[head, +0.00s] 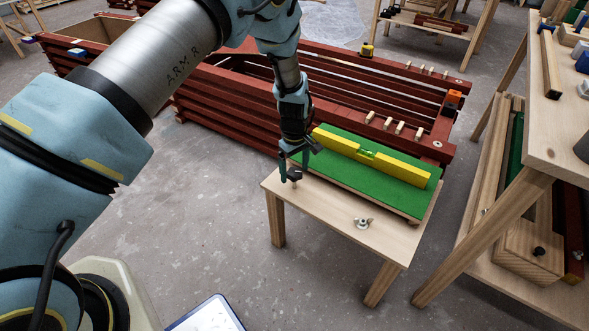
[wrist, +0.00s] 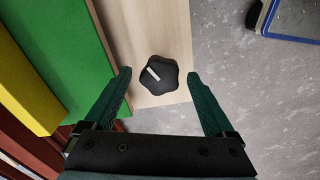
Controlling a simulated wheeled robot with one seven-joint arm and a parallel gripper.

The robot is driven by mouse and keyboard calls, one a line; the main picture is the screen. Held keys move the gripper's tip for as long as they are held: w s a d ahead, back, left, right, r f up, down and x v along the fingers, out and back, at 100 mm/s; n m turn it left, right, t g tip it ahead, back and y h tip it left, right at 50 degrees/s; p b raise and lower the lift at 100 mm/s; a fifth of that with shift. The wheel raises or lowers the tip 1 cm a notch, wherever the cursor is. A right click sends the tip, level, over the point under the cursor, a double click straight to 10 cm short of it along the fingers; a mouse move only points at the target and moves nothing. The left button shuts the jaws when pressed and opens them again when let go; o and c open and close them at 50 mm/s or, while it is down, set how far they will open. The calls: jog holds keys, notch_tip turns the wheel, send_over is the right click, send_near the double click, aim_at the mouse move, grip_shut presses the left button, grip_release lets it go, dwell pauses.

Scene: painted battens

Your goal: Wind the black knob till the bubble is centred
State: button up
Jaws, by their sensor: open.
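The black knob (wrist: 159,75) is star-shaped with a white mark on its upper face, and sits on the pale wooden table in the wrist view. In the head view the knob (head: 295,175) shows at the table's left end. My gripper (wrist: 160,88) is open, with one green finger on each side of the knob and a gap to both. The yellow spirit level (head: 400,168) lies along the green board (head: 375,188). Its green vial (head: 367,154) is at mid-length; the bubble is too small to make out.
A wing nut (head: 363,223) lies on the front of the small table (head: 335,222). Dark red battens (head: 230,85) are stacked behind it. A taller wooden bench (head: 555,150) stands at right. A blue-edged white board (head: 208,316) is on the floor at front.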

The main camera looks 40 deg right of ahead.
jog(key=c, duration=1.4)
jog(key=shift+m, duration=0.4)
jog(key=m, duration=0.5)
jog(key=shift+m, duration=0.3)
jog(key=m, duration=0.6)
jog(key=shift+m, duration=0.3)
jog(key=o, duration=1.4)
